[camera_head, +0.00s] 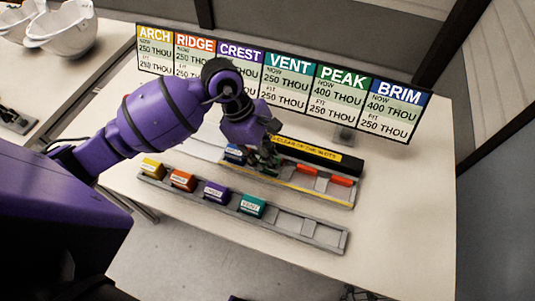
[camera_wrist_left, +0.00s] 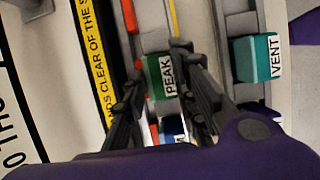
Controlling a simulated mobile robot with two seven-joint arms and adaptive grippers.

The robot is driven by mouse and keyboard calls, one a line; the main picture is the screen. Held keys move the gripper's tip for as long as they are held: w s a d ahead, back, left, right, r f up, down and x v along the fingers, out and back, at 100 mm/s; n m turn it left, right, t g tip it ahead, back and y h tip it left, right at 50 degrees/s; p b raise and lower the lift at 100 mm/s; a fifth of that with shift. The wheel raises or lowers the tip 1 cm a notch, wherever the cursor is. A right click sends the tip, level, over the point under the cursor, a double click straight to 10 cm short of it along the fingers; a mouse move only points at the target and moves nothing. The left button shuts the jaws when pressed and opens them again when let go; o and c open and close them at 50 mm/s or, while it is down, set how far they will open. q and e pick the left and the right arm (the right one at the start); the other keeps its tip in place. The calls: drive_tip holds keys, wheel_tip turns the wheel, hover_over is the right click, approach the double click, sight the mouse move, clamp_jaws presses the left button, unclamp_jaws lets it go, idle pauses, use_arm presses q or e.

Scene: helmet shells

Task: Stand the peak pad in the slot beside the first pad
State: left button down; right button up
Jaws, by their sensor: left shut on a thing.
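My left gripper (camera_head: 262,163) is over the rear rack (camera_head: 318,192) in the head view. In the left wrist view its fingers (camera_wrist_left: 158,64) are shut on the green peak pad (camera_wrist_left: 160,77), whose white PEAK label faces the camera. In the head view the gripper mostly hides this pad. A blue pad (camera_head: 234,153), the first pad, stands in the rear rack just left of the gripper; part of it shows in the left wrist view (camera_wrist_left: 179,127). I cannot tell whether the peak pad touches the slot floor. My right gripper is not in view.
The front rack (camera_head: 293,236) holds yellow (camera_head: 152,168), orange (camera_head: 182,180), purple (camera_head: 215,191) and teal (camera_head: 252,205) pads, with empty slots at its right end. A black bar with a yellow label (camera_head: 306,150) runs behind the rear rack. A sign board (camera_head: 289,83) stands behind.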

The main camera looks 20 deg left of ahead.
use_arm(q)
drive_tip(key=shift+f, duration=0.1)
drive_tip(key=shift+f, duration=0.15)
drive_tip(key=c, duration=1.4)
unclamp_jaws()
drive_tip(key=shift+a+r, duration=0.1)
drive_tip(key=shift+r, duration=0.45)
drive_tip(key=v, duration=1.1)
drive_tip(key=shift+r, duration=0.15)
drive_tip(key=shift+a, duration=0.1)
